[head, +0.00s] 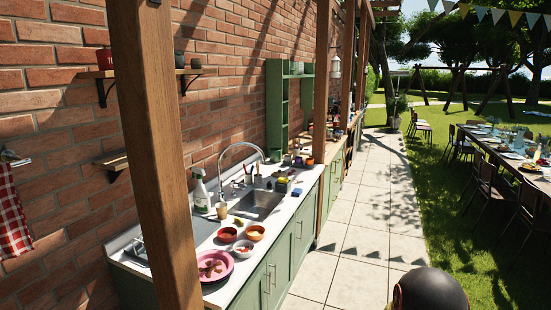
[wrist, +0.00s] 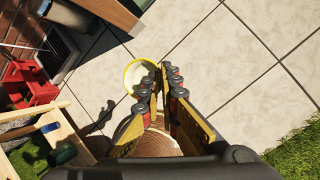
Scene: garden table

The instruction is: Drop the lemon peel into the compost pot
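In the wrist view my gripper (wrist: 162,75) has its two dark-tipped fingers a narrow gap apart. A round, hollow, pale thing with a yellow rim (wrist: 134,73) shows beside and partly behind the left fingertip. It looks like the lemon peel, but whether the fingers pinch its edge is unclear. A round brown thing with ring-like bands (wrist: 155,145) shows between and below the fingers; I cannot tell whether it is the compost pot. In the head view I cannot make out the peel, the compost pot or my fingers.
In the head view a counter (head: 237,277) bears a pink plate (head: 228,272), small bowls (head: 228,235), a spray bottle (head: 201,196) and a sink (head: 258,205). A wooden post (head: 155,140) stands in front. Paving (head: 360,240) is mostly clear. A red object (wrist: 30,88) shows left in the wrist view.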

